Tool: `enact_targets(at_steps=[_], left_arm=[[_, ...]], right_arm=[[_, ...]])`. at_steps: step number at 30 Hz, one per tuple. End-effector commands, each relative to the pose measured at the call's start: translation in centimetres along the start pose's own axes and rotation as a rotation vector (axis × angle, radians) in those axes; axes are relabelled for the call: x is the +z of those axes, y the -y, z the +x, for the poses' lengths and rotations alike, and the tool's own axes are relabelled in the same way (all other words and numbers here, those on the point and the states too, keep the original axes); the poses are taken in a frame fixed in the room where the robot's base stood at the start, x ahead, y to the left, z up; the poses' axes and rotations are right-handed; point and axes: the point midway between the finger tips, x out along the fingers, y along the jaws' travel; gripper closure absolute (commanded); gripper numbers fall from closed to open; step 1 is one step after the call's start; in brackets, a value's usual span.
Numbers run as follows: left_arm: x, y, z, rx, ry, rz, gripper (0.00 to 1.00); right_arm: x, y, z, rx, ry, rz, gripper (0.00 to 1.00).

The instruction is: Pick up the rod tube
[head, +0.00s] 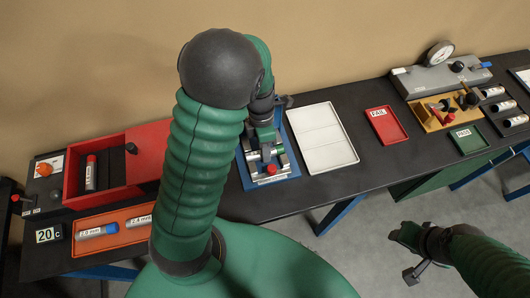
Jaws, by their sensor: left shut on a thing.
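My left arm reaches over the middle of the table, and my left gripper (266,138) is low over a blue tray (247,178). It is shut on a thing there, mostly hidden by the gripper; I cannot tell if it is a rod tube. A silver fixture with a red knob (271,170) is at the gripper. A blue-ended tube marked 2.0 mm (97,231) and a tube marked 2.4 mm (139,221) lie in an orange tray (85,246). A red-capped tube (91,174) is in the red box (122,139). My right gripper (408,255) hangs off the table front, its jaws unclear.
A white tray (321,138) lies right of the blue one. Further right are a red FAIL tray (386,125), a green tray (468,138), a gauge device (440,74), a yellow fixture (432,121) and a rack with several tubes (503,106). My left arm hides part of the table.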

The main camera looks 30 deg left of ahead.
Motion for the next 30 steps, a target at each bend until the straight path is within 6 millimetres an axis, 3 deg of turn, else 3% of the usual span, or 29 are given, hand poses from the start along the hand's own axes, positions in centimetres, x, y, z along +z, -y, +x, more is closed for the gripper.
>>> enact_targets(at_steps=[7, 11, 18, 23, 30], left_arm=[[0.0, 0.0, 0.0, -0.001, 0.0, 0.0, 1.0], [0.1, 0.2, -1.3, 0.002, 0.003, 0.002, 1.0], [0.1, 1.4, -7.0, 0.003, 0.005, 0.003, 1.0], [0.1, 1.9, -9.8, 0.001, 0.003, 0.002, 1.0], [0.0, 2.9, -14.4, 0.0, 0.0, 0.0, 1.0]], right_arm=[[0.0, 0.0, 0.0, 0.0, 0.0, 0.0, 0.54], [0.0, 0.0, -0.1, 0.0, 0.0, 0.0, 0.54], [-0.1, 0.0, -0.3, 0.0, 0.0, 0.0, 0.54], [-0.2, 0.0, -0.7, 0.0, 0.0, 0.0, 0.54], [-1.1, 0.0, -4.8, 0.0, 0.0, 0.0, 0.54]])
